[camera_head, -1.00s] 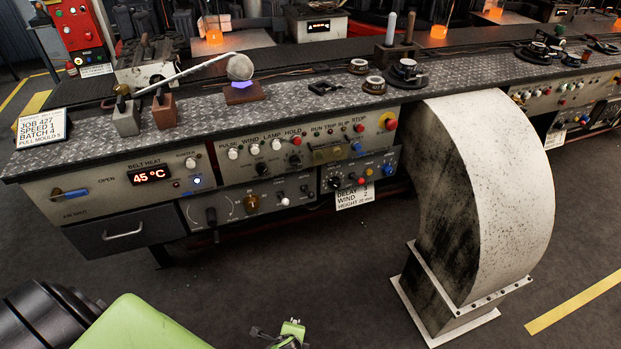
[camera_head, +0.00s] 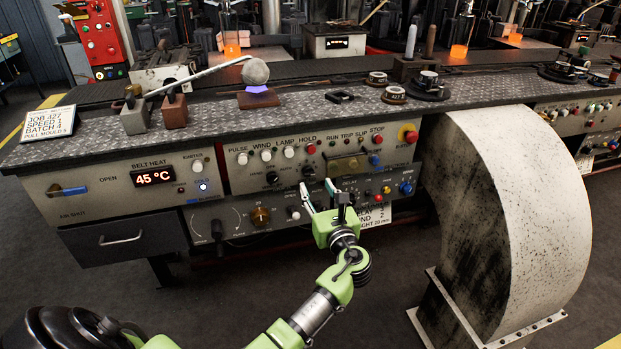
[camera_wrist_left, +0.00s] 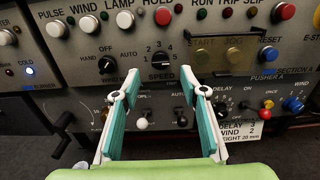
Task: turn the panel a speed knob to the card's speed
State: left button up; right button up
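The job card (camera_head: 47,122) stands at the left end of the bench and reads JOB 427, SPEED 1, BATCH 4, PULL MOULD 5. The speed knob (camera_wrist_left: 161,60) is a small black dial above the label SPEED, with numbers around it; I cannot tell for sure which number it points to. In the head view the speed knob (camera_head: 308,173) is just above the fingertips. My left gripper (camera_head: 318,189) is open and empty before the panel. In the left wrist view its teal-lined fingers (camera_wrist_left: 160,85) stand apart, below and either side of the knob. My right gripper is not in view.
Close by are the HAND/OFF/AUTO knob (camera_wrist_left: 106,64), a row of push buttons above, and the DELAY knob (camera_wrist_left: 219,109) at lower right. A yellow flap (camera_wrist_left: 218,57) sits to the right. A large curved metal duct (camera_head: 530,200) stands right of the panel.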

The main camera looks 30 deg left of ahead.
aim_at(310, 174)
pick_arm(q)
jog(key=b+x, duration=0.1)
jog(key=x, duration=0.6)
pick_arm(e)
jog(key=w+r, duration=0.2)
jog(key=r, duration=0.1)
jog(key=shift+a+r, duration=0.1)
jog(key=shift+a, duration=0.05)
pick_arm(q)
jog(key=c, duration=1.1)
